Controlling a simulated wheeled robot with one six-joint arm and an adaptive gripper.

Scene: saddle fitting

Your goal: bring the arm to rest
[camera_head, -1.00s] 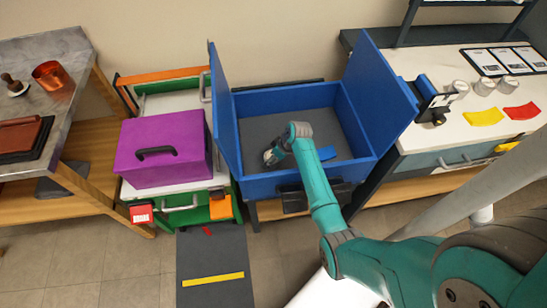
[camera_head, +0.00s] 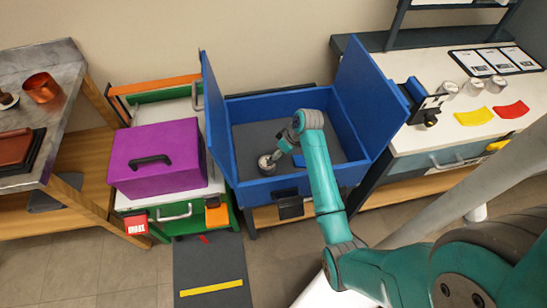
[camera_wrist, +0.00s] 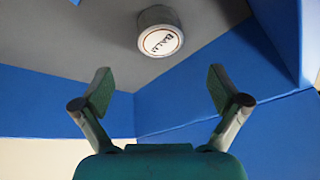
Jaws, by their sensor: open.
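My gripper (camera_head: 276,157) is inside the open blue box (camera_head: 275,188), above its grey floor. In the wrist view my gripper (camera_wrist: 160,88) has its two fingers spread wide with nothing between them. A round grey tin (camera_wrist: 160,32) with a white, lettered label lies on the grey floor beyond the fingertips, apart from them in that view. The same tin (camera_head: 266,165) shows in the head view near the box's front left corner, close to the fingertips. My arm covers part of the box's inside and front wall.
Tall blue flaps (camera_head: 221,120) (camera_head: 366,98) stand up at both sides of the box. A purple case (camera_head: 157,158) stands on the cabinet to the left. A worktop (camera_head: 440,120) with jars and coloured pieces is at the right.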

